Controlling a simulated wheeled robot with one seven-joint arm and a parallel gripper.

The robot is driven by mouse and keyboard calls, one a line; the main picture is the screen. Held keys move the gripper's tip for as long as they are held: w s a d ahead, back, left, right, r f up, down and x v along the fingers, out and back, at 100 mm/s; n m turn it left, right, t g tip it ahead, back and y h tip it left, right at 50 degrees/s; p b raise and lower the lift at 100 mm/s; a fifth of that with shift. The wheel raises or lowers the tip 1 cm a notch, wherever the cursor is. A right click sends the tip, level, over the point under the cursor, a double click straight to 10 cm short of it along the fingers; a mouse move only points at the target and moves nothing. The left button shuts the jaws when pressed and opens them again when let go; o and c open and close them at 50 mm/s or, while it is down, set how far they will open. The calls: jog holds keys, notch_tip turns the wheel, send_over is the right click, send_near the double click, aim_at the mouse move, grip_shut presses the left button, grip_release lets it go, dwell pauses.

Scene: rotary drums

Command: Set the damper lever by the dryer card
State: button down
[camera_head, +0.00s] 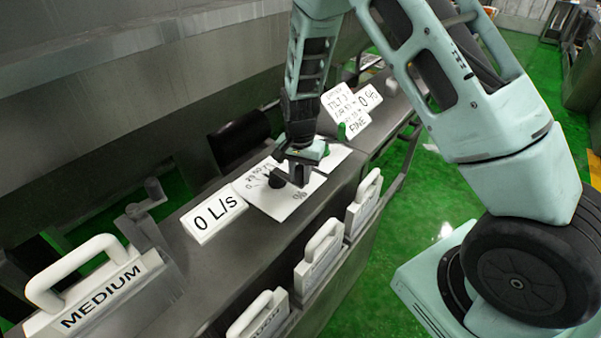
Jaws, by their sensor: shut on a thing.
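My gripper (290,172) reaches down from above to a white dial plate (286,206) on the grey ledge. It is shut on a small dark knob (276,180), which looks like the damper lever. The plate has printed figures and a % sign, partly hidden by my gripper. Behind it, a white card (341,103) carries handwritten lines; "TILT" and "FINE" can be made out, and the rest is too small to read surely. A "0 %" display (369,98) stands beside the card.
A "0 L/s" display (214,213) lies left of the plate. A white "MEDIUM" block (85,287) with a handle stands at lower left. Several white handled blocks, one in front (319,254), line the ledge's front. A green knob (341,131) is near the card.

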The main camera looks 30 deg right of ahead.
jog(key=c, duration=1.2)
grip_release()
jog(key=shift+r, duration=0.15)
notch_tip(320, 180, up, 17)
jog(key=shift+r+b, duration=0.1)
jog(key=shift+b, duration=0.7)
